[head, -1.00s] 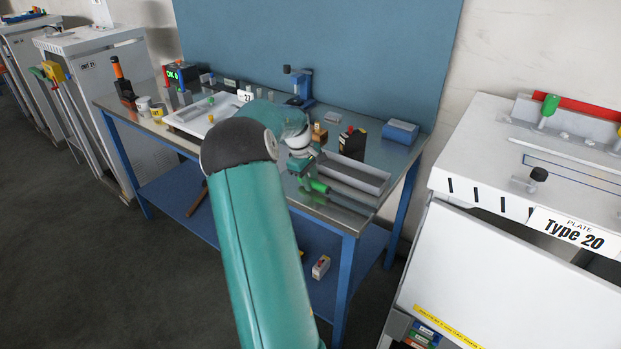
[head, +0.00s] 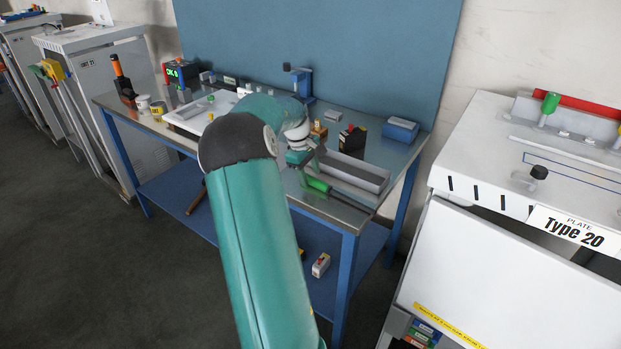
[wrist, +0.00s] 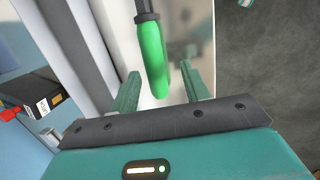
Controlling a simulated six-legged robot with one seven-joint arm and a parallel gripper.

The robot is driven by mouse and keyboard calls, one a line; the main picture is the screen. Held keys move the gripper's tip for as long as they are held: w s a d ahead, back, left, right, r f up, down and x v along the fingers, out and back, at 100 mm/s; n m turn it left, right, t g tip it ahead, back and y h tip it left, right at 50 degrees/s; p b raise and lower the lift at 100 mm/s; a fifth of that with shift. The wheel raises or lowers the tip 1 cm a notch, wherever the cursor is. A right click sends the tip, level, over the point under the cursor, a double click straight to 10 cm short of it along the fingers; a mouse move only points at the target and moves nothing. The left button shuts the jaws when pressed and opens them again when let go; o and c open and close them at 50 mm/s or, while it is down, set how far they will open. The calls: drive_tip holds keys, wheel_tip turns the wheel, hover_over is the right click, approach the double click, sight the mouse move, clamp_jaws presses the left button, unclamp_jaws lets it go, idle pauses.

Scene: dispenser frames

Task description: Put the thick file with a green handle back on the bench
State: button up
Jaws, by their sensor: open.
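The file with its green handle (head: 317,184) lies on the metal bench top (head: 345,214), near the front edge and beside the long grey tray. In the wrist view the green handle (wrist: 152,60) and the start of its dark shank show; the rest of the file is out of that view. My gripper (head: 306,168) is just above the handle in the head view. In the wrist view the fingers of my gripper (wrist: 162,86) are apart, one on each side of the handle, with gaps between them and it.
The grey tray (head: 372,190) lies right behind the handle. A black and red block (head: 353,139), a blue box (head: 400,130) and a blue stand (head: 301,82) are farther back. A white tray (head: 180,122) is to the left. A white cabinet (head: 500,250) stands right of the bench.

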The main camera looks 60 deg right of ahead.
drive_tip(key=v, duration=1)
drive_tip(key=shift+r, duration=0.35)
drive_tip(key=w+a+r+t, duration=0.1)
drive_tip(key=w+a+r, duration=0.2)
drive_tip(key=a, duration=0.7)
drive_tip(key=w+a+r+t, duration=0.2)
drive_tip(key=w+a, duration=0.1)
drive_tip(key=a, duration=0.7)
drive_tip(key=w+a+r+t, duration=0.1)
drive_tip(key=w+a+r, duration=0.15)
drive_tip(key=a, duration=0.65)
drive_tip(key=s+a+f+t, duration=0.1)
drive_tip(key=s+a, duration=0.2)
drive_tip(key=a, duration=0.6)
drive_tip(key=s+a+f+n+t+y, duration=0.1)
drive_tip(key=s+a, duration=0.3)
drive_tip(key=a, duration=0.5)
drive_tip(key=s+a+f+n+t, duration=0.1)
drive_tip(key=s+a, duration=0.3)
drive_tip(key=a, duration=0.5)
drive_tip(key=shift+t, duration=0.3)
